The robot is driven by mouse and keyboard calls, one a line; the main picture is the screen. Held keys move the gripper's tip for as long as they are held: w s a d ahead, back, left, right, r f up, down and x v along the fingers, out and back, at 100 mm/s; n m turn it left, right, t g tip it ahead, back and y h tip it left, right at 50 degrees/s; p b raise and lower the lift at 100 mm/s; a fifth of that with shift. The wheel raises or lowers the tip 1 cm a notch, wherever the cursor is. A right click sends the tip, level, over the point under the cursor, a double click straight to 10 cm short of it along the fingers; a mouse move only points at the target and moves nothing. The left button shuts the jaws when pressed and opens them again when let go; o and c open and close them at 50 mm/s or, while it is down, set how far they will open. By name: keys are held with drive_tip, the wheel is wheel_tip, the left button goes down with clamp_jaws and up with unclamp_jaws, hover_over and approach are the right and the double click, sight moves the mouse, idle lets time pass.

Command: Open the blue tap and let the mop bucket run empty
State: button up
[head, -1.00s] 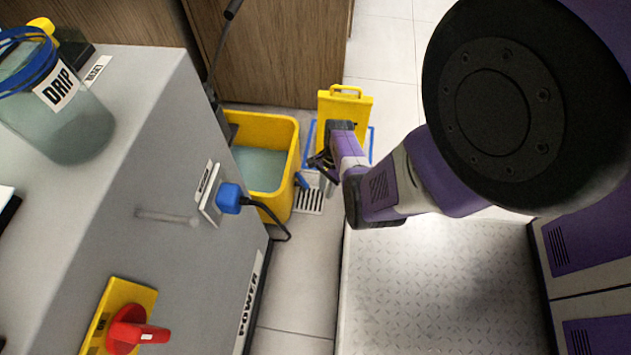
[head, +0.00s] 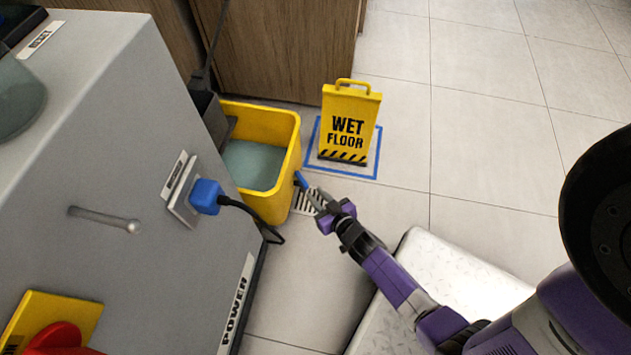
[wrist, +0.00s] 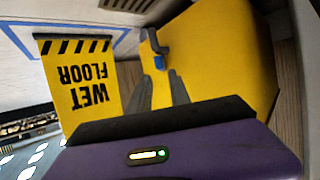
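The yellow mop bucket (head: 279,204) stands on the floor beside the grey machine, with grey-blue water (head: 252,165) in it. Its blue tap (head: 300,180) sticks out low on the right side, above a floor drain (head: 306,203). In the wrist view the blue tap (wrist: 159,63) sits on a dark spout against the bucket wall (wrist: 225,60). My gripper (head: 316,196) is just right of the tap. In the wrist view my gripper (wrist: 162,77) is open, with two fingers apart and the tap just past their tips. I cannot tell whether they touch it.
A yellow wet floor sign (head: 349,122) stands in a blue floor outline behind the gripper, close to it in the wrist view. The grey machine (head: 120,160) with a blue plug (head: 206,196) and cable fills the left. Tiled floor at the right is clear.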

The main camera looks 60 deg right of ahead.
sight(305, 183)
drive_tip(key=b+x, duration=0.3)
drive_tip(key=x, duration=0.3)
drive_tip(key=shift+w+d, duration=0.15)
drive_tip(key=shift+w, duration=0.05)
drive_tip(key=shift+w+d+f+b, duration=0.1)
drive_tip(key=shift+w+b, duration=0.1)
drive_tip(key=shift+w, duration=0.1)
drive_tip(key=shift+w+d+f+b, duration=0.1)
drive_tip(key=shift+w+d+b, duration=0.1)
drive_tip(key=shift+w, duration=0.15)
drive_tip(key=shift+c, duration=0.4)
clamp_jaws()
